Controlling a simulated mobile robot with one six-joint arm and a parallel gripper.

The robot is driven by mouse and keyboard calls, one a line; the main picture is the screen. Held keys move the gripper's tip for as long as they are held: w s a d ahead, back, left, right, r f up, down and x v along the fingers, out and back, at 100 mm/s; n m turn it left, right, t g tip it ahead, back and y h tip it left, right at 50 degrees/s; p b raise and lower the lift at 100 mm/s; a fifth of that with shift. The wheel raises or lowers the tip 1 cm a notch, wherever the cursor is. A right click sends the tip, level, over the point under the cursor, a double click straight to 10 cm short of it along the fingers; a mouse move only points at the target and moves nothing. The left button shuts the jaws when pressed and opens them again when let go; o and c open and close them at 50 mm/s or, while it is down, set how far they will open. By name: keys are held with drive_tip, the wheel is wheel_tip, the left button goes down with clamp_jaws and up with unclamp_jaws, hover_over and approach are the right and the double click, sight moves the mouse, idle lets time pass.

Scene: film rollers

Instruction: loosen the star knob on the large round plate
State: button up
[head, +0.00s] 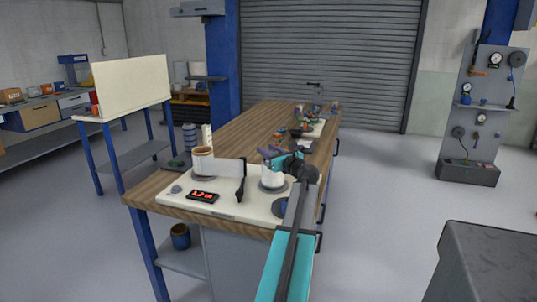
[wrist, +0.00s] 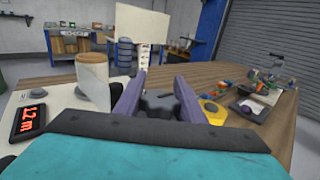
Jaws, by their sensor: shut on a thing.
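My gripper (wrist: 158,98) has its two purple fingers on either side of the dark star knob (wrist: 160,104) and is shut on it. In the head view my gripper (head: 270,154) is at the top of a white roller (head: 272,179), on the right part of the cream base board (head: 230,205). The knob is hidden there behind my fingers. The large round plate cannot be made out clearly under my gripper in the wrist view.
A second roller of film (head: 203,160) stands at the board's left; it also shows in the wrist view (wrist: 93,80). A red-digit display (head: 203,196) lies in front of it. The wooden bench (head: 265,125) carries clutter farther back.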

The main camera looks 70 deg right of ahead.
drive_tip(key=shift+n+t+y, duration=0.3)
drive_tip(key=shift+n+y, duration=0.1)
drive_tip(key=shift+y, duration=0.1)
drive_tip(key=o, duration=1)
drive_tip(key=shift+a, duration=0.1)
drive_tip(key=b+v, duration=0.1)
drive_tip(key=v, duration=1.3)
